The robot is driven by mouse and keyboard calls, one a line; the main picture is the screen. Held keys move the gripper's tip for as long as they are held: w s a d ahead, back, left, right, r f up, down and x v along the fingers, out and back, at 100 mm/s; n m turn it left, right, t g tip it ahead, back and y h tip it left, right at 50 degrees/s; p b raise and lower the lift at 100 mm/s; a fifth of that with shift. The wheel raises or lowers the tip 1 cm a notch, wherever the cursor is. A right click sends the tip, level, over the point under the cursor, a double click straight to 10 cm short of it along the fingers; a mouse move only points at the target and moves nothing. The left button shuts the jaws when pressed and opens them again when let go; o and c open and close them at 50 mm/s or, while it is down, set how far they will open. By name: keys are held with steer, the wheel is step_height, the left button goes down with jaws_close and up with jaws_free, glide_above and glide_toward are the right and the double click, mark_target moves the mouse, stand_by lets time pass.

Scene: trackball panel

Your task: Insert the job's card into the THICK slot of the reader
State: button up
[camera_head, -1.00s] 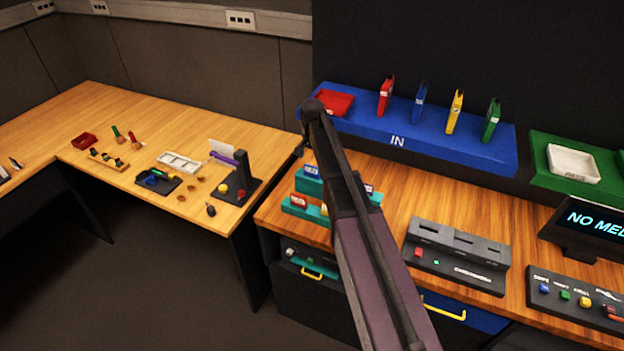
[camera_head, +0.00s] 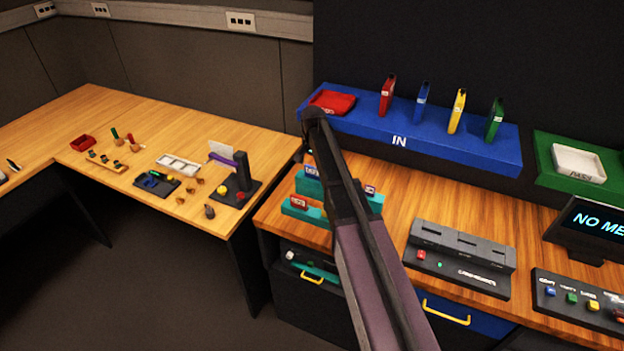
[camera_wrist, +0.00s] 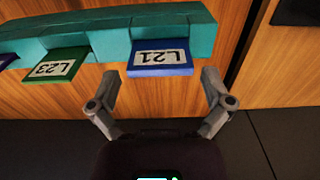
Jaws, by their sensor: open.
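In the wrist view a blue card (camera_wrist: 160,64) marked L21 sticks out of the teal rack (camera_wrist: 110,32). A green card (camera_wrist: 56,66) marked L23 sits left of it, and a purple card (camera_wrist: 8,60) is cut off at the left edge. My gripper (camera_wrist: 160,86) is open and empty, its fingers on either side of the blue card's near edge, apart from it. In the head view my arm hides the gripper and part of the teal racks (camera_head: 310,185). The dark grey reader (camera_head: 462,246) has several top slots; their widths are hard to tell.
A blue shelf (camera_head: 450,146) marked IN holds a red tray (camera_head: 332,103) and several upright coloured cartridges. A screen (camera_head: 585,225) and a button panel (camera_head: 585,300) stand at the right. Wood surface between racks and reader is partly bare.

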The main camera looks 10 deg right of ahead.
mark_target(313, 176)
steer(key=shift+f+b, duration=1.35)
steer(key=shift+f, duration=0.35)
steer(key=c, duration=0.9)
